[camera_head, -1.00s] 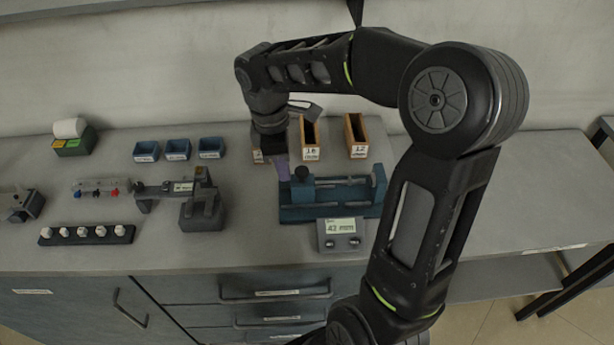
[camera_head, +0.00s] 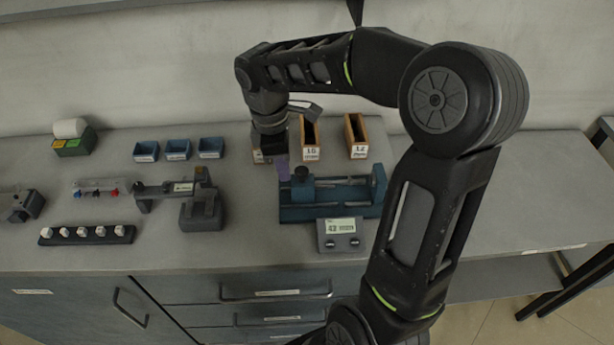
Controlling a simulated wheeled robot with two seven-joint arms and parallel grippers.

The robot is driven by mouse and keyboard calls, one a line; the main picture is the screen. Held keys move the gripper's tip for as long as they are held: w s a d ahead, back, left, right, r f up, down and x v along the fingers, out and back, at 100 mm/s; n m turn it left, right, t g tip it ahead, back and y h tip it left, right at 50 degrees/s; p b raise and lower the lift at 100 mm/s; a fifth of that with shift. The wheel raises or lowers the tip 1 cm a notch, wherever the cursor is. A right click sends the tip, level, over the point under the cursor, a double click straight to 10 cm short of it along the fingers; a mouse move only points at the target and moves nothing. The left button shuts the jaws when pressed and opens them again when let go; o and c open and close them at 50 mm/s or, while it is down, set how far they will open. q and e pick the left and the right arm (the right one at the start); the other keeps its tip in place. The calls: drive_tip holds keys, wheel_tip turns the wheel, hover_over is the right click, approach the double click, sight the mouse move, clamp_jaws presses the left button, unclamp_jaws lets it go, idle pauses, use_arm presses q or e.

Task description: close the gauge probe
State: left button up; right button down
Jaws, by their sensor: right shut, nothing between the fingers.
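The blue gauge (camera_head: 330,212) lies on the bench right of centre, with a dark round knob (camera_head: 301,173) at its left end and a rail running to a right end block. Its grey display box (camera_head: 341,234) stands in front and seems to read 42 or 43. My right gripper (camera_head: 283,168) points down just behind and left of the knob. It is shut and empty. Its fingertips are small, and I cannot tell whether they touch the gauge.
Two wooden bins, labelled 16 (camera_head: 310,140) and 12 (camera_head: 356,137), stand behind the gauge, close to my right gripper. Three blue trays (camera_head: 178,150), a grey fixture (camera_head: 190,197) and a strip of white knobs (camera_head: 87,234) lie to the left. The bench's right part is clear.

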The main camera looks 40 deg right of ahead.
sight(304, 170)
drive_tip(key=shift+s+d, duration=0.2)
drive_tip(key=shift+d, duration=0.05)
drive_tip(key=shift+s+d, duration=0.55)
drive_tip(key=shift+d, duration=0.2)
drive_tip(key=shift+s+d, duration=0.3)
drive_tip(key=shift+d, duration=0.1)
idle(0.7)
drive_tip(key=shift+s+d, duration=0.7)
drive_tip(key=shift+d, duration=0.25)
drive_tip(key=shift+w+a, duration=0.2)
drive_tip(key=shift+a, duration=0.1)
idle(0.3)
drive_tip(key=shift+w+a, duration=0.2)
drive_tip(key=shift+a, duration=0.05)
drive_tip(key=shift+p, duration=0.35)
